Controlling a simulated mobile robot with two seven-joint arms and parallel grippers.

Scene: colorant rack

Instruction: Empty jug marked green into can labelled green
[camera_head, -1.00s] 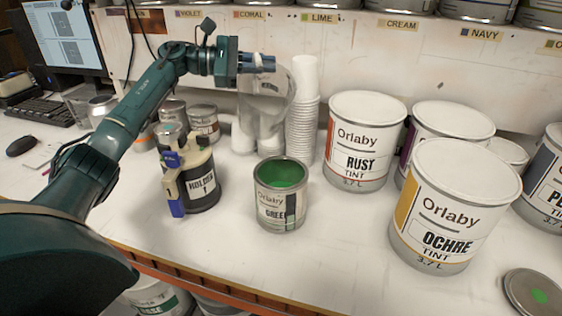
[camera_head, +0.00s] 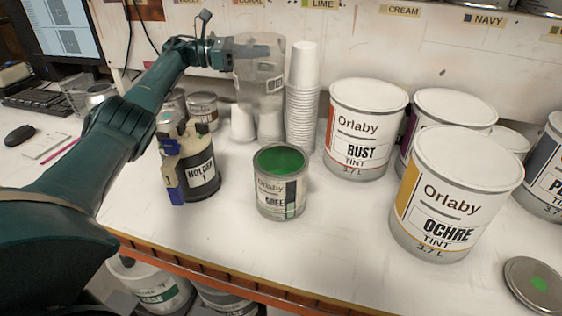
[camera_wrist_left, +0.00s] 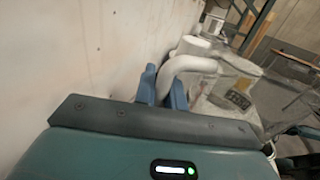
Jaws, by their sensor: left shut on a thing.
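A clear, see-through jug (camera_head: 259,85) with a small label is held up behind and above the open can labelled green (camera_head: 281,192), apart from it. It looks roughly upright, with no green liquid visible inside. The can stands on the bench with green paint (camera_head: 281,160) inside. My left gripper (camera_head: 222,55) is shut on the jug's handle at its left side. In the left wrist view, the blue fingers (camera_wrist_left: 164,86) are at the pale handle (camera_wrist_left: 190,63), and the jug's body (camera_wrist_left: 235,82) is beyond. My right gripper is not in view.
A stack of white cups (camera_head: 302,100) stands right beside the jug. The black holder can (camera_head: 192,170) is left of the green can; rust (camera_head: 362,130) and ochre (camera_head: 445,200) tins stand right. A lid with a green dot (camera_head: 533,286) lies front right.

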